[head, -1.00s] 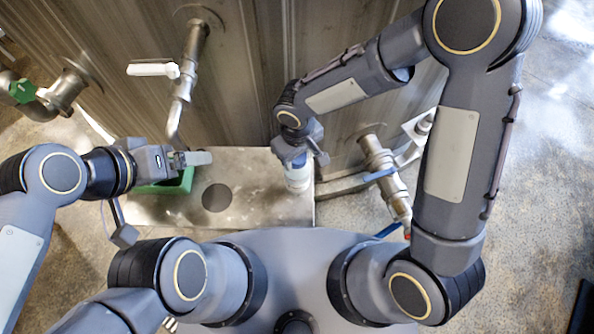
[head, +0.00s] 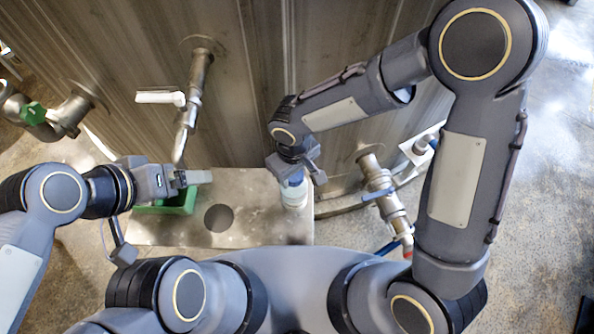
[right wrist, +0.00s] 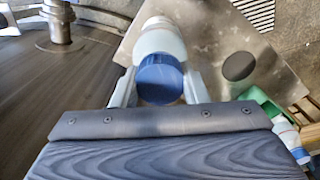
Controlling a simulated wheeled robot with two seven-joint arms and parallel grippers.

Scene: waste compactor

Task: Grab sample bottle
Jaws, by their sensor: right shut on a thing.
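A white sample bottle (head: 294,194) with a blue cap (right wrist: 160,78) is at the right end of the metal shelf in the head view. My right gripper (head: 292,172) comes from above and is shut on it, one finger on each side near the cap in the right wrist view (right wrist: 155,88). The bottle looks upright; whether its base touches the shelf, I cannot tell. My left gripper (head: 195,178) is over the green tray (head: 176,208), and its finger gap does not show clearly.
The metal shelf (head: 265,226) has a round dark hole (head: 219,218) left of the bottle. A tank wall (head: 240,90) rises behind. A pipe valve with a blue handle (head: 378,194) stands close on the right. Another blue-and-white bottle (right wrist: 287,135) shows by the green tray in the wrist view.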

